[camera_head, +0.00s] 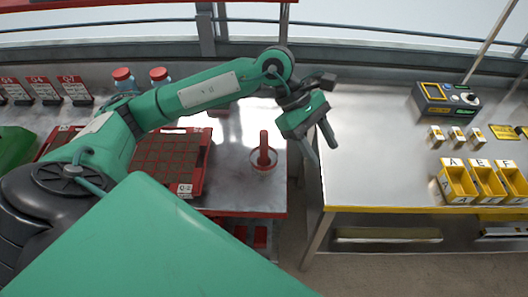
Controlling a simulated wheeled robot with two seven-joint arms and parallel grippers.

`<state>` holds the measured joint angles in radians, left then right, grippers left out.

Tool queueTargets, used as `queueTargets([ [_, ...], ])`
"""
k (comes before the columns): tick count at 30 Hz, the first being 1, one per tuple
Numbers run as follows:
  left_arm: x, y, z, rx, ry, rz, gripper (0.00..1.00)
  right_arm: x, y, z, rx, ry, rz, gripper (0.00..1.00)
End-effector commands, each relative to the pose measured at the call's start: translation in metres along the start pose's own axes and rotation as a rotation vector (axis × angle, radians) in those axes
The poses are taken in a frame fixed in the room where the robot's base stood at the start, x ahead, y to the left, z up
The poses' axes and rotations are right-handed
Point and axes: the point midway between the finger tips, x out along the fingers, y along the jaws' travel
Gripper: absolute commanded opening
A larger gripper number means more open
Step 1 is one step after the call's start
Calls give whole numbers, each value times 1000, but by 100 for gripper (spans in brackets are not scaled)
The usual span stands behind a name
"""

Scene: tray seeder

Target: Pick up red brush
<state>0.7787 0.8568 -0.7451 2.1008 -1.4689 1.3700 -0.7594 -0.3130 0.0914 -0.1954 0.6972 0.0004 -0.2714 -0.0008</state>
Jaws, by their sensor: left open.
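The red brush (264,150) stands upright with its handle up, in or on a small round clear dish (263,166) on the left metal table. My left gripper (322,148) is open and empty. It hangs to the right of the brush, over the gap between the two tables, and does not touch the brush. My right gripper is not in view.
A red seed tray (200,178) lies left of the brush, partly behind my arm. Two red-capped bottles (122,76) stand behind it. The right table (365,150) holds yellow bins (456,184) and a device (445,98); its left half is clear.

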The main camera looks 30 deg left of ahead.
Motion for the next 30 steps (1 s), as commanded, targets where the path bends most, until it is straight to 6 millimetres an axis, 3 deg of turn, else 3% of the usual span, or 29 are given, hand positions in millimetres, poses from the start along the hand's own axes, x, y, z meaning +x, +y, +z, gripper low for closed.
queueTargets([
  [3, -42, 8, -53, 51, 303, -16, 49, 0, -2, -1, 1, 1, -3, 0],
  [6, -76, 9, -85, 59, 497, -40, 49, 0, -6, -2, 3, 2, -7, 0],
  [12, -121, 7, -115, 42, 701, -74, 49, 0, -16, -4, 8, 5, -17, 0],
  [16, -120, 5, -126, 35, 731, -86, 49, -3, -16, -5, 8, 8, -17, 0],
  [24, -81, 1, -160, 34, 729, -87, 49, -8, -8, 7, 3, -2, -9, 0],
  [30, -64, 0, -174, 37, 727, -85, 49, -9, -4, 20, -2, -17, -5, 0],
])
